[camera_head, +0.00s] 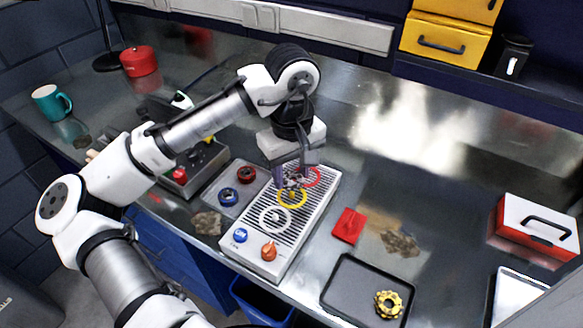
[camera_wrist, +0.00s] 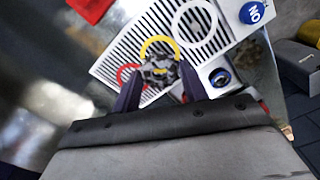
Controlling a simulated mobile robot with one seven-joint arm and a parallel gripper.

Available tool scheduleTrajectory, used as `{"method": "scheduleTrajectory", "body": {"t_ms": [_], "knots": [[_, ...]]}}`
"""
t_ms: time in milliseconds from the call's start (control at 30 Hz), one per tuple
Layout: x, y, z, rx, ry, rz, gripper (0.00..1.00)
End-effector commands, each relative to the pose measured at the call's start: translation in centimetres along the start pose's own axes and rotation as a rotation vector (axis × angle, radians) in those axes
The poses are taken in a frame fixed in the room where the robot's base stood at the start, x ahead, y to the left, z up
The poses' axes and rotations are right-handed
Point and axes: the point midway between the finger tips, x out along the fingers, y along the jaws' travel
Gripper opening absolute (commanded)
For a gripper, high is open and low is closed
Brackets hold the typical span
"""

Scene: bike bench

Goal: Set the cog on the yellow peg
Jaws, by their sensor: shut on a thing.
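My gripper (camera_head: 292,176) is shut on a dark grey cog (camera_wrist: 152,75) and points down over the slatted white board (camera_head: 254,233). In the wrist view the cog lies between my two fingertips. The yellow ring (camera_head: 284,204) on the board shows just in front of and below the cog in the head view. A small yellow peg (camera_head: 292,194) stands inside it. In the wrist view the yellow ring (camera_wrist: 158,41) is partly hidden by the cog. I cannot tell whether the cog touches the peg.
The board also bears a red ring (camera_head: 316,178), a white ring (camera_head: 275,220), a blue button (camera_head: 240,235) and an orange knob (camera_head: 268,251). A grey tray with small round parts lies to its left. A black tray (camera_head: 340,290) at the front right holds a yellow cog (camera_head: 388,304).

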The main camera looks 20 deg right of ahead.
Motion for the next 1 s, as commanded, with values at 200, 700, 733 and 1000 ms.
{"method": "scheduleTrajectory", "body": {"t_ms": [200,700,733,1000], "knots": [[2.7,0.0,0.0,0.0,0.0,0.0,0.19],[3.1,0.0,0.0,0.0,0.0,0.0,0.19],[3.1,0.0,0.0,0.0,0.0,0.0,0.19],[3.1,0.0,0.0,0.0,0.0,0.0,0.19]]}}
